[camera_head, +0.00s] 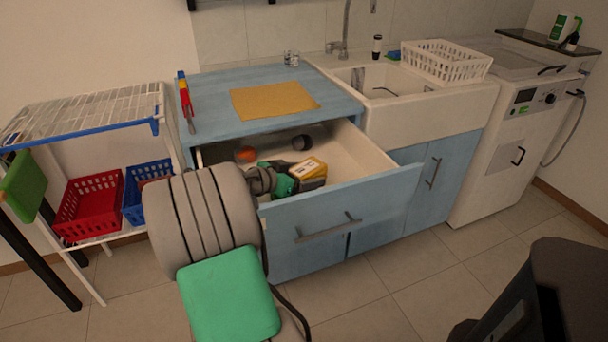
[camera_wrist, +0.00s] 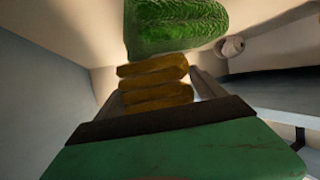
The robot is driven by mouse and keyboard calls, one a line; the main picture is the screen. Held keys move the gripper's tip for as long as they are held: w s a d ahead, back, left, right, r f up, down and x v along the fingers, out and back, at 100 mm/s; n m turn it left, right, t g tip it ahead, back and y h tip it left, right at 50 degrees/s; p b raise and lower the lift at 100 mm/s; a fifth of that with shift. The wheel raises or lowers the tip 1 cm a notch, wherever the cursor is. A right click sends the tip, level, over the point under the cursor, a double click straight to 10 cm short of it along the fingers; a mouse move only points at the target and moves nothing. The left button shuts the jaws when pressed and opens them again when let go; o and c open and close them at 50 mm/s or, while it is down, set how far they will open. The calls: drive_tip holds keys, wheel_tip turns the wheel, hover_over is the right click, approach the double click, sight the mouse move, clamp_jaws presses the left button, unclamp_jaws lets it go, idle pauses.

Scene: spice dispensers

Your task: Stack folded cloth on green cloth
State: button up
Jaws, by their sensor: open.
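My gripper (camera_head: 308,182) reaches into the open drawer; its fingertips do not show clearly in the head view. In the wrist view my gripper (camera_wrist: 158,82) is open, with a grey finger visible at the right. A mustard-yellow layered thing (camera_wrist: 155,84), apparently the folded cloth, lies straight ahead between the fingers; whether they touch it is unclear. A bumpy green thing (camera_wrist: 175,27), apparently the green cloth, lies just beyond it at the top.
The drawer (camera_head: 375,192) is pulled out below a blue counter. A flat mustard cloth (camera_head: 275,100) lies on the counter. An orange item (camera_head: 245,154) and a dark round item (camera_head: 302,142) are inside the drawer. Red and blue baskets stand at left; the sink is at right.

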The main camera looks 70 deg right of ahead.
drive_tip(key=shift+w+a+r+p, duration=0.1)
drive_tip(key=shift+a+r+p, duration=0.1)
drive_tip(key=shift+r+p, duration=0.1)
drive_tip(key=v, duration=0.7)
drive_tip(key=shift+p, duration=0.3)
drive_tip(key=shift+r, duration=0.1)
